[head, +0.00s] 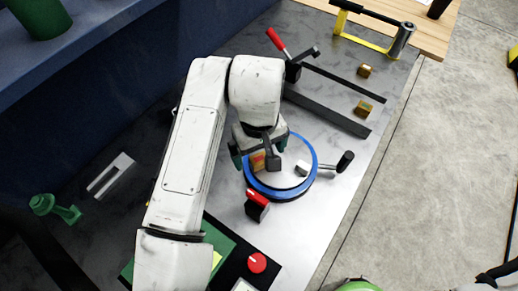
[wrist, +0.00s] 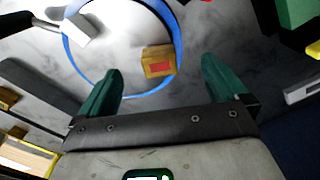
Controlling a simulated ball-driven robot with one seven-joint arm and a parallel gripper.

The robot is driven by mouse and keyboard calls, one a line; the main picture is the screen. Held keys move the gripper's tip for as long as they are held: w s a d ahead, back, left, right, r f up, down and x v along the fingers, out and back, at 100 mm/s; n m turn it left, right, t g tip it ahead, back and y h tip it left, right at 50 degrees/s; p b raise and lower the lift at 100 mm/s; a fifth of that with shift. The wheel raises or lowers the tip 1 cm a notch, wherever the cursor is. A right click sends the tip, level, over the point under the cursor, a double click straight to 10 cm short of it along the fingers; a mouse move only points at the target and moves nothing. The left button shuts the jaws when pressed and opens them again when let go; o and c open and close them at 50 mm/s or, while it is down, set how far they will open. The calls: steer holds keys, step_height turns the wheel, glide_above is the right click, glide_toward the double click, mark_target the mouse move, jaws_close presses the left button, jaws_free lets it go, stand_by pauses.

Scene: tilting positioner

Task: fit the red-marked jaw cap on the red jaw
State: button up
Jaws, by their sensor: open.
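The red-marked jaw cap, a brass-coloured block (head: 258,161), sits on the round blue-rimmed plate, near the rim. In the wrist view the cap (wrist: 159,52) shows a red patch and lies between and just beyond my spread fingertips. My gripper (head: 262,153) is open over the plate, its green fingers apart; in the wrist view my gripper (wrist: 161,66) holds nothing. I cannot see a separate red jaw on the plate; whether one is under the cap is hidden. A pale jaw block (head: 302,168) sits opposite, also seen in the wrist view (wrist: 76,28).
The plate's blue rim (head: 315,160) has a black-ended handle (head: 344,162) on its right. A red-topped black block (head: 257,205) stands beside the rim. Two other brass blocks (head: 365,71) (head: 363,108) lie near a dark bar (head: 330,112). A red-handled clamp (head: 277,40) is behind.

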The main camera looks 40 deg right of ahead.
mark_target(260, 159)
steer(key=shift+r+p, duration=1.65)
steer(key=shift+r, duration=0.95)
steer(key=shift+s, duration=0.1)
